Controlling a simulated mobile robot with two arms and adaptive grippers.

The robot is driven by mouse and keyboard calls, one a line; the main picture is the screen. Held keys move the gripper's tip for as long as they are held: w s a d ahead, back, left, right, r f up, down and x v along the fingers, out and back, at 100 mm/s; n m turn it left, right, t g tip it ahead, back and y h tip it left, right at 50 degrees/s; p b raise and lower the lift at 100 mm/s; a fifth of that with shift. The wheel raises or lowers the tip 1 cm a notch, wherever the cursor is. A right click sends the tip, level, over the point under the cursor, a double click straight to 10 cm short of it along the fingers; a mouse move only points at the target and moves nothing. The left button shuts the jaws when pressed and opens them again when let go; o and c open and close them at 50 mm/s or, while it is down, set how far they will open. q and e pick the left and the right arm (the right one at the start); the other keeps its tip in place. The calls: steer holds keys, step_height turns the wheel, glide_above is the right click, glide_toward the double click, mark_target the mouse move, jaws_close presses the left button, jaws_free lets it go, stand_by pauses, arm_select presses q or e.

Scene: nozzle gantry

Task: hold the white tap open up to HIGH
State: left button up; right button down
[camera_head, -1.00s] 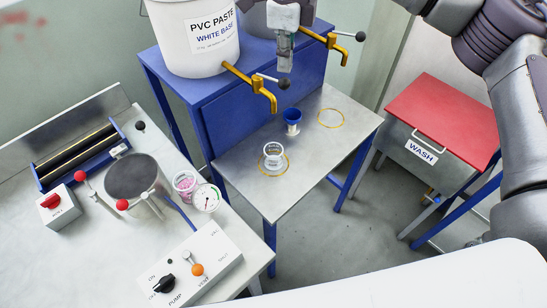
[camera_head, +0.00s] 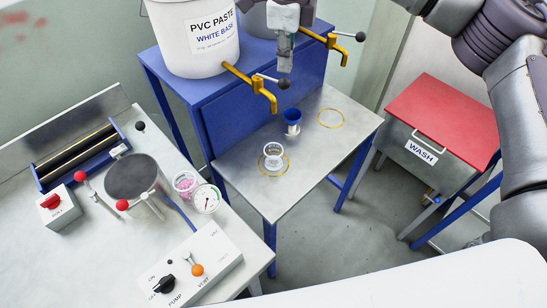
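The white tap (camera_head: 262,90) is a brass tap low on the white bucket labelled PVC PASTE WHITE BASE (camera_head: 196,45). Its black-knobbed lever (camera_head: 284,83) points right, much like the second tap's lever. A small clear cup (camera_head: 273,157) stands below the tap, at a yellow ring on the metal table. No stream shows below the spout, and the level in the cup is too small to read. My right gripper (camera_head: 284,68) points down just above the lever knob. Its fingers look together, with nothing seen between them; I cannot tell whether they touch the knob. My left gripper is out of view.
A second brass tap (camera_head: 338,43) is to the right, above an empty yellow ring (camera_head: 331,118). A blue-topped cup (camera_head: 292,120) stands between the rings. The red-lidded WASH box (camera_head: 445,110) is right; a bench with a pump panel (camera_head: 195,268) is left.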

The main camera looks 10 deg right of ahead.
mark_target(284, 79)
steer(key=shift+f, duration=0.1)
steer(key=shift+f+b, duration=1.65)
steer(key=shift+f, duration=0.55)
steer(key=shift+r, duration=0.1)
stand_by(4.3)
steer(key=shift+r+p, duration=1.55)
steer(key=shift+r, duration=0.7)
